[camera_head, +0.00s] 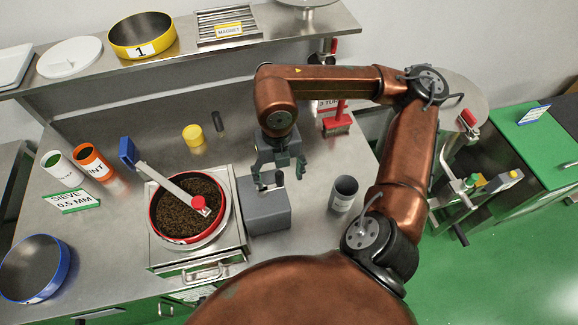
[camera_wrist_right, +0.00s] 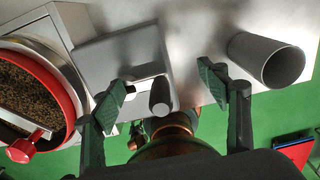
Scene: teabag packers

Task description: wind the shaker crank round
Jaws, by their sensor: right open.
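The shaker carries a round red-rimmed sieve (camera_head: 157,222) filled with dark tea, with a metal bar and a red knob (camera_head: 198,202) across it. Beside it stands the shaker's grey box (camera_head: 266,216). In the right wrist view the box (camera_wrist_right: 95,58) shows a dark grey cylinder, seemingly the crank handle (camera_wrist_right: 161,98), at its edge. My right gripper (camera_head: 279,180) is open above the box, partly hiding that part in the head view. In the right wrist view the cylinder lies between the open fingers (camera_wrist_right: 163,94), apart from both. My left gripper is out of view.
A grey cup (camera_head: 344,190) stands right of the box. A blue-rimmed sieve (camera_head: 34,268), a white container (camera_head: 62,168) and an orange container (camera_head: 93,162) are at left. A shelf (camera_head: 90,65) runs along the back.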

